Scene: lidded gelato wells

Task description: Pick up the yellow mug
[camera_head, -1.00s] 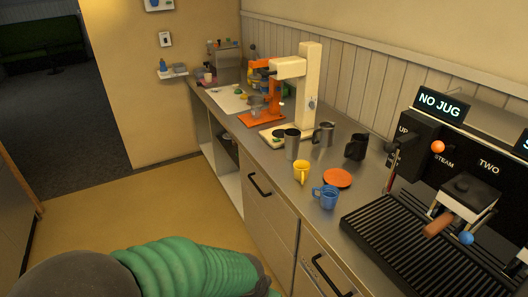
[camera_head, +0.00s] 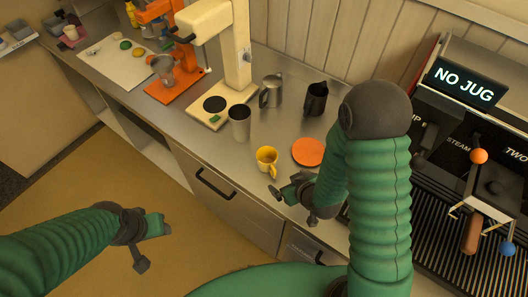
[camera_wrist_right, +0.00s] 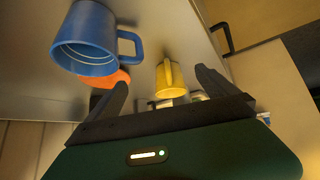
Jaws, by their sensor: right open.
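The yellow mug (camera_head: 266,160) stands upright on the metal counter near its front edge, left of an orange disc (camera_head: 308,152). My right gripper (camera_head: 285,192) is open and empty, just in front of and right of the mug. In the right wrist view, the yellow mug (camera_wrist_right: 170,76) shows ahead between the two spread fingers (camera_wrist_right: 160,90), apart from both. The blue mug (camera_wrist_right: 86,42) shows large at the upper left there; my right arm hides it in the head view. My left gripper (camera_head: 150,242) is over the floor, away from the counter; its jaws are unclear.
A steel cup (camera_head: 239,122), a steel jug (camera_head: 271,92) and a black jug (camera_head: 315,99) stand behind the yellow mug. A cream machine (camera_head: 236,60) and an orange machine (camera_head: 160,45) stand farther left. The coffee machine (camera_head: 490,150) fills the right side.

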